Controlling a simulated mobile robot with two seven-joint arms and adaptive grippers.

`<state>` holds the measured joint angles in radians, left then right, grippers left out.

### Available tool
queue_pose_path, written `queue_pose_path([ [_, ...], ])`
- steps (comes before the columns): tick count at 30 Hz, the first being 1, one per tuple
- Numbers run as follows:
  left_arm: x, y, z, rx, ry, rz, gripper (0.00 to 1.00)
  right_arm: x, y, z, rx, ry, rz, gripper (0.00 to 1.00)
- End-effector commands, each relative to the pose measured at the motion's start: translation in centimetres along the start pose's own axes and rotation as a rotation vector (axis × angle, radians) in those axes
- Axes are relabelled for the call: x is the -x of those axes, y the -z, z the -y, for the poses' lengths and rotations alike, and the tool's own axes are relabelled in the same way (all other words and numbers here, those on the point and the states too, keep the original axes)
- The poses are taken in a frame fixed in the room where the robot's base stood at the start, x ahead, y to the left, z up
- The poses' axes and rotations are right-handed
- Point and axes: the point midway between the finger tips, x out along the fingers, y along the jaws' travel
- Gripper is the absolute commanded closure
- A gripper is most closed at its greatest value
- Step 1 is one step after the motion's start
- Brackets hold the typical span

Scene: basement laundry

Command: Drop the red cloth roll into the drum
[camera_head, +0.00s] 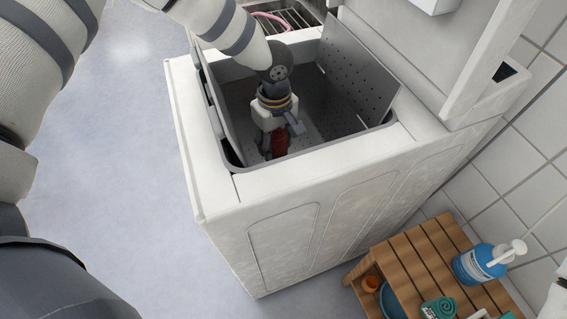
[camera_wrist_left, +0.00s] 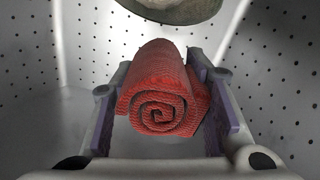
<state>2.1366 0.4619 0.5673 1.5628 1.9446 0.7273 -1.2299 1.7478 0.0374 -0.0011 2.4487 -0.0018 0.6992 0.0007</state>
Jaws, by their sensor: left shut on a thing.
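The red cloth roll (camera_wrist_left: 165,88) sits between the two fingers of my left gripper (camera_wrist_left: 160,110) in the left wrist view, its spiral end facing the camera. In the head view my left gripper (camera_head: 277,145) points down inside the open drum (camera_head: 355,90) of the white top-loading washer. It is shut on the red cloth roll (camera_head: 279,141), which shows as a small red patch partly hidden by the fingers. The perforated drum walls (camera_wrist_left: 275,60) surround the gripper in the left wrist view. My right gripper is not in view.
The washer's white top rim (camera_head: 330,155) borders the opening, with metal flaps standing up at its sides. The floor at left is clear.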

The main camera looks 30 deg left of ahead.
Motion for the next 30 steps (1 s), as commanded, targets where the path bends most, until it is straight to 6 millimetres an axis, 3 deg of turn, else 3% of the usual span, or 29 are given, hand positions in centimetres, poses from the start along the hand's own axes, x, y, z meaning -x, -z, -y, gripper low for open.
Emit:
queue_pose_path([
  [1, -1.6, -0.1, 0.2, -0.002, 0.009, 0.003, 0.93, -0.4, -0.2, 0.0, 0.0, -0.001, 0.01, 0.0],
  [11, -6.5, -0.2, 0.1, -0.004, 0.007, 0.003, 0.93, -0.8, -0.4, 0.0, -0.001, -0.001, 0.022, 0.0],
  [30, -7.8, -0.2, 0.1, -0.004, 0.005, 0.005, 0.93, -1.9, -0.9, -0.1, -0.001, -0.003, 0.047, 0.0],
])
